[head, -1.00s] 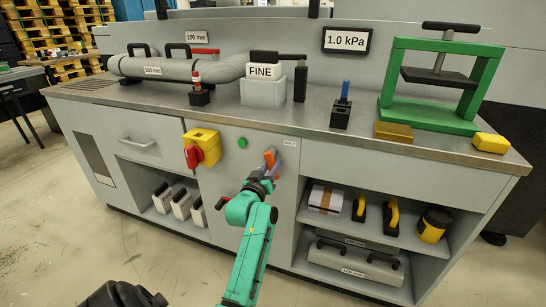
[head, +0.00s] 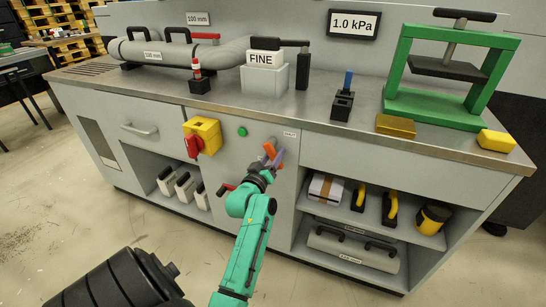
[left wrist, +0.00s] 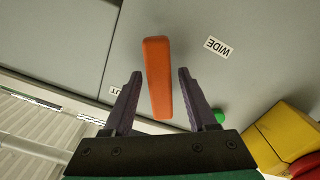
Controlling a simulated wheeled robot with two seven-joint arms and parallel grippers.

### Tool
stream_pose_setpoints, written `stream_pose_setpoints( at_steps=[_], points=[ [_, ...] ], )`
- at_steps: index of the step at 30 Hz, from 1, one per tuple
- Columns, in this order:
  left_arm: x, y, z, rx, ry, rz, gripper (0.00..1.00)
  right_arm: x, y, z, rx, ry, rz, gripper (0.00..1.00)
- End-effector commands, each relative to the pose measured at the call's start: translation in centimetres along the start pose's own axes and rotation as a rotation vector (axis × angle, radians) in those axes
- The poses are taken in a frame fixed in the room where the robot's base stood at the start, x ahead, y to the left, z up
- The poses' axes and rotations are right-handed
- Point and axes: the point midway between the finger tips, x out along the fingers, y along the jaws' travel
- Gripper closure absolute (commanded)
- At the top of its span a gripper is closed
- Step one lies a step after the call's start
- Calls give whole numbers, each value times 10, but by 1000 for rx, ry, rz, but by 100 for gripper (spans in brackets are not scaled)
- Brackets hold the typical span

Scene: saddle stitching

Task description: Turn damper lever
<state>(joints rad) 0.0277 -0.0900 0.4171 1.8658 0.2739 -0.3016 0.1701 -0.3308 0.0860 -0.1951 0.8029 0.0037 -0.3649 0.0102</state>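In the left wrist view the orange lever (left wrist: 157,60) stands between the two dark fingers of my left gripper (left wrist: 160,73). Gaps show on both sides of it, so the fingers look open and not closed on it. In the head view my left gripper (head: 273,160) is at the panel, its fingers around the lever and partly covering it. A "WIDE" label (left wrist: 219,47) is beside the lever; another label is partly hidden behind a finger. My right gripper is not in view.
A green button (head: 242,132) and a yellow box with a red knob (head: 203,136) are to the left on the panel. Open shelves (head: 325,218) with tools are to the right. The worktop carries a FINE block (head: 264,72), a grey pipe and a green press (head: 440,108).

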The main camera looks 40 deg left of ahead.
Motion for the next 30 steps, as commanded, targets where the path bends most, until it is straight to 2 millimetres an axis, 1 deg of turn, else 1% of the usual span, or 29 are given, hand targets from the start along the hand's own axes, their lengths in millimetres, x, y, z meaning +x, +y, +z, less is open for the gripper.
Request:
stream_pose_setpoints(
  at_steps=[8,11,14,17,24,27,30],
  points=[
    [0,0,0,2,0,0,38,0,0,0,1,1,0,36],
    [-4,0,-1,2,-1,-1,38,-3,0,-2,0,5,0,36],
    [-15,1,-2,3,-3,-2,38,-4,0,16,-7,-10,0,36],
    [-34,2,-3,4,-5,-3,38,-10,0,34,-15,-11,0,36],
    [-98,1,-3,4,-7,-3,38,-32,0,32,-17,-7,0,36],
    [-122,1,-2,2,-6,-3,38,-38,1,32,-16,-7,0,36],
    [-137,1,-1,2,-3,-1,38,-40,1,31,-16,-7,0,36]
  ],
)
